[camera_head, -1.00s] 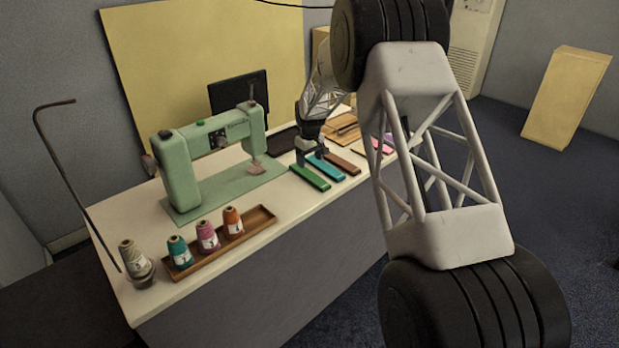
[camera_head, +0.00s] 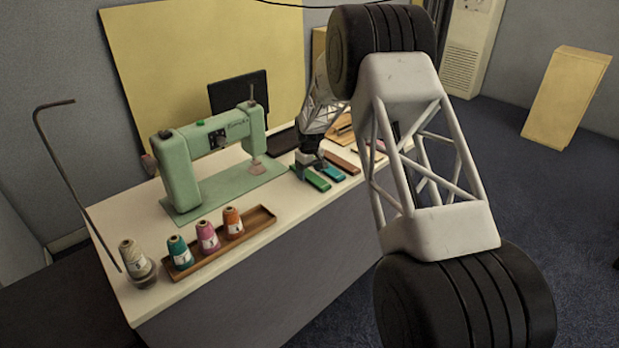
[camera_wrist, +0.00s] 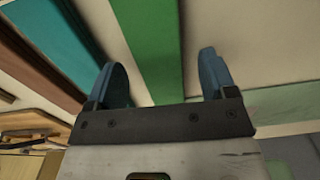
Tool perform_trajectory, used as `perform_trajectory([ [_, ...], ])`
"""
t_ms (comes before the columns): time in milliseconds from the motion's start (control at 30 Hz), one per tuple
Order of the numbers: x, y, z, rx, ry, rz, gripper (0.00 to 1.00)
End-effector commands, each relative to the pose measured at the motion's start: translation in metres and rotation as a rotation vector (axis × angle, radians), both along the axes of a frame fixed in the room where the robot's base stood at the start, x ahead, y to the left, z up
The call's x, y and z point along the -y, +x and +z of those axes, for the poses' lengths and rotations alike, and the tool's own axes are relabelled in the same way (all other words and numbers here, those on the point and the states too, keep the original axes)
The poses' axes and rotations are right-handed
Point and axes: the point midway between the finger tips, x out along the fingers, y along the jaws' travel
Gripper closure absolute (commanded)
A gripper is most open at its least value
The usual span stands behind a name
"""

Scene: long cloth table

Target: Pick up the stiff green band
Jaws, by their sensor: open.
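The stiff green band (camera_head: 317,181) lies flat on the table beside a teal band, partly hidden by my gripper in the head view. In the wrist view the green band (camera_wrist: 150,45) runs lengthwise between the two blue fingertips. My gripper (camera_wrist: 163,80) is open, with one finger on each side of the band and gaps of bare cloth at both sides. No contact with the band shows. How high the fingertips are above the table is hard to tell.
The teal band (camera_head: 331,172) and a brown band (camera_head: 343,162) lie close beside the green one. A green sewing machine (camera_head: 179,172) stands to the left on its mat. A wooden tray (camera_head: 262,217) with thread cones sits in front.

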Motion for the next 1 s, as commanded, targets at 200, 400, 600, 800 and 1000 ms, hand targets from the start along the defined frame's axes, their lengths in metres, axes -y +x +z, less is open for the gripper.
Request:
perform_trajectory([
  [200,0.0001,0.0,-0.0098,0.0,0.0,0.0,0.22],
  [400,0.0001,0.0,-0.0099,0.0,0.0,0.0,0.22],
  [600,0.0001,0.0,-0.0097,0.0,0.0,0.0,0.22],
  [800,0.0001,0.0,-0.0097,0.0,0.0,0.0,0.38],
  [1000,0.0001,0.0,-0.0097,0.0,0.0,0.0,0.68],
])
